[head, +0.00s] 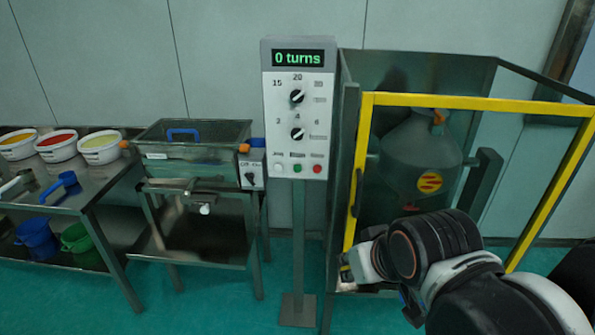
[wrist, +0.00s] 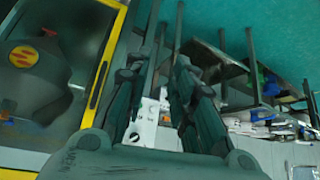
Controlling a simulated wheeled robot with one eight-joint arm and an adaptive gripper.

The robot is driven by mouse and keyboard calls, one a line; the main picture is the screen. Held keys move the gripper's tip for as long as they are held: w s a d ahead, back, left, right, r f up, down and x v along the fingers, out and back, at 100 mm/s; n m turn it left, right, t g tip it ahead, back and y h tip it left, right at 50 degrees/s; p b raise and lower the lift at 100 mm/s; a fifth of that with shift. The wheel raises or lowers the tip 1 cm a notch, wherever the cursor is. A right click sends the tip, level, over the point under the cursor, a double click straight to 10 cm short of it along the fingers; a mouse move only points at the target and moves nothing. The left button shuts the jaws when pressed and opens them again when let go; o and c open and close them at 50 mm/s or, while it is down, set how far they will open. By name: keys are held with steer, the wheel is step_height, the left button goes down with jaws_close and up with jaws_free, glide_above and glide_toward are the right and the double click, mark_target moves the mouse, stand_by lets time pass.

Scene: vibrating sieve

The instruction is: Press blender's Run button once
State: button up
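The control panel (head: 285,100) stands on a post left of the yellow-framed guard, its display reading "0 turns". Two knobs sit below the display. Along the bottom are a white button (head: 278,168), a green button (head: 297,169) and a red button (head: 317,169); their labels are too small to read. The blender drum (head: 420,155) is behind the guard. My gripper (head: 347,268) is low and right of the panel, apart from it. In the wrist view my gripper (wrist: 156,72) has its fingers spread with nothing held. The white panel (wrist: 148,122) shows between them, partly hidden.
The yellow guard frame (head: 480,102) stands close behind my arm. A sieve machine (head: 195,140) stands left of the panel. A metal table (head: 70,197) with several white tubs is at far left. The green floor (head: 225,310) in front of the panel is clear.

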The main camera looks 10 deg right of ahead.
jaws_close()
stand_by(1.0)
